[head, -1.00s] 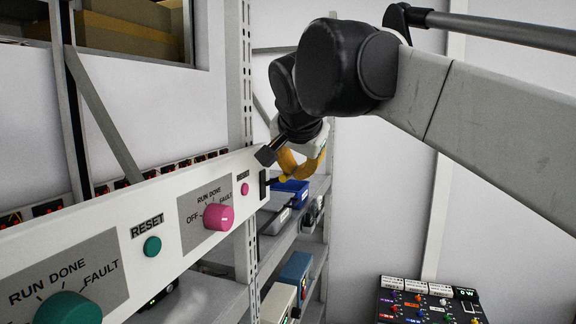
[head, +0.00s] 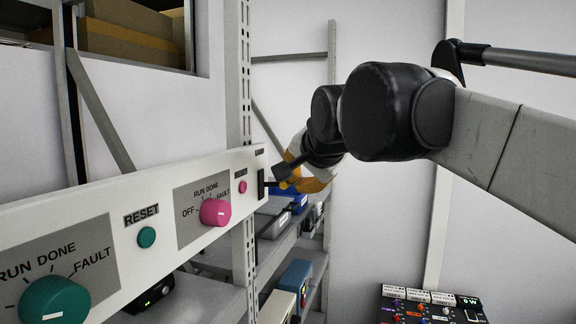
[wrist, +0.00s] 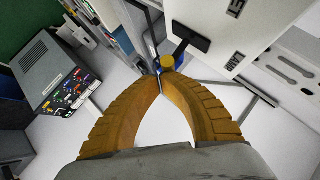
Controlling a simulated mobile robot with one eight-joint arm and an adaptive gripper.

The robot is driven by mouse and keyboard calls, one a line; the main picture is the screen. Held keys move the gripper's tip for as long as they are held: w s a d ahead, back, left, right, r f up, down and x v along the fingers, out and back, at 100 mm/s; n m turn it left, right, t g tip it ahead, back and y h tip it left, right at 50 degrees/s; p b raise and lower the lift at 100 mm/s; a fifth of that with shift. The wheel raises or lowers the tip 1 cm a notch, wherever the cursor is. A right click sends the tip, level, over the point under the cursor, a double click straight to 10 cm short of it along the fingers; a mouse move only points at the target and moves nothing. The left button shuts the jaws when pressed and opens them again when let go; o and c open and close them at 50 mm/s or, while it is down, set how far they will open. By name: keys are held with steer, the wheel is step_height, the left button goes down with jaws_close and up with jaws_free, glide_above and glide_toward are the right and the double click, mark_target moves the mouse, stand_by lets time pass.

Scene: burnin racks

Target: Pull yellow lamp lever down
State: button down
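The yellow-knobbed lever (head: 283,186) sticks out of a black slot plate (head: 261,184) at the right end of the white panel. In the wrist view its round yellow knob (wrist: 168,62) sits just beyond my fingertips, with its dark stem reaching to the black slot plate (wrist: 191,38). My gripper (wrist: 161,74) has curved orange fingers whose tips meet or nearly meet. The knob looks outside the fingers, at the tips; I cannot tell whether they touch it. In the head view my gripper (head: 295,178) is beside the knob, partly hidden by my wrist.
The white panel (head: 120,230) also carries a pink knob (head: 215,212), a green knob (head: 54,300), a green button (head: 146,237) and a small pink button (head: 242,187). Shelves with boxes stand below. A dark box with coloured knobs (head: 430,306) is at lower right.

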steer(key=shift+d+f+m+t+y+b, duration=0.1)
steer(key=shift+f+m+t+y+b, duration=0.25)
steer(key=shift+f+y+b, duration=0.25)
steer(key=shift+f, duration=0.35)
steer(key=shift+r, duration=0.1)
steer(key=shift+r+p, duration=0.55)
steer(key=shift+r, duration=0.2)
